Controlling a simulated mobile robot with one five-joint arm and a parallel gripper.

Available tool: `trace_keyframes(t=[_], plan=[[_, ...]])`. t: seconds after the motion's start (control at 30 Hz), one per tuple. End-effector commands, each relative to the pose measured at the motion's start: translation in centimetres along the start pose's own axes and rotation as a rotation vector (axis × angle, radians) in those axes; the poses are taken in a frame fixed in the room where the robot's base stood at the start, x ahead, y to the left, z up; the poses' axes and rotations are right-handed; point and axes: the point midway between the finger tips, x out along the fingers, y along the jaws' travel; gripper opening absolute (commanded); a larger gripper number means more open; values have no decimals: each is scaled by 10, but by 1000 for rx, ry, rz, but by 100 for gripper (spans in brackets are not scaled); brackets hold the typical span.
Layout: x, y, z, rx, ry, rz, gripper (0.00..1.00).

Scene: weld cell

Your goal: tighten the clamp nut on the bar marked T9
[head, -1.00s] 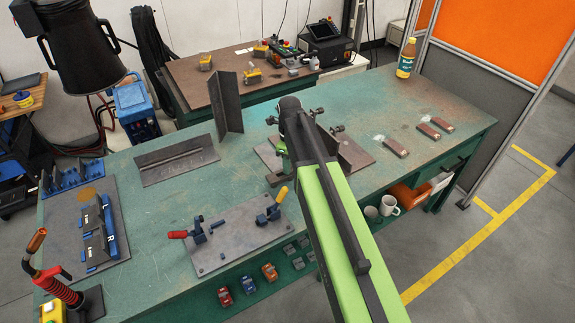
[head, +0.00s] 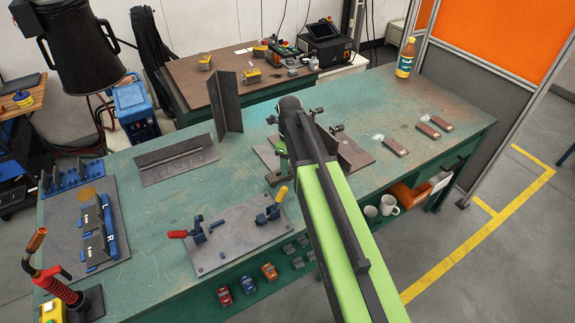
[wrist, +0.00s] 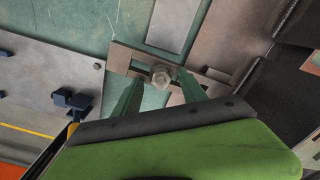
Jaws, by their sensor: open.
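A hex clamp nut (wrist: 161,75) sits on a flat slotted metal bar (wrist: 118,62) in the wrist view. My gripper (wrist: 159,79) is open, with one green finger on each side of the nut. I cannot tell whether either finger touches it. No T9 mark is readable on the bar. In the head view my arm hides the nut and most of my gripper; the bar's end (head: 273,181) shows just left of the arm, at the edge of a fixture plate (head: 266,154).
A plate with toggle clamps (head: 238,238) lies left of my arm on the green bench (head: 330,100). An upright angled steel plate (head: 227,103) stands behind. Metal bars (head: 395,146) and a bottle (head: 405,60) are at the right. The bench's back middle is clear.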

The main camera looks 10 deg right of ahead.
Motion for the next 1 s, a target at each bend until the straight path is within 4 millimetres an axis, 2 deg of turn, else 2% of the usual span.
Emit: trace_keyframes(t=[0.17,0.37,1.0], plan=[[-3,0,0,0,-1,-1,50],[-25,0,1,-1,-1,-1,50],[-164,1,-1,0,0,0,50]])
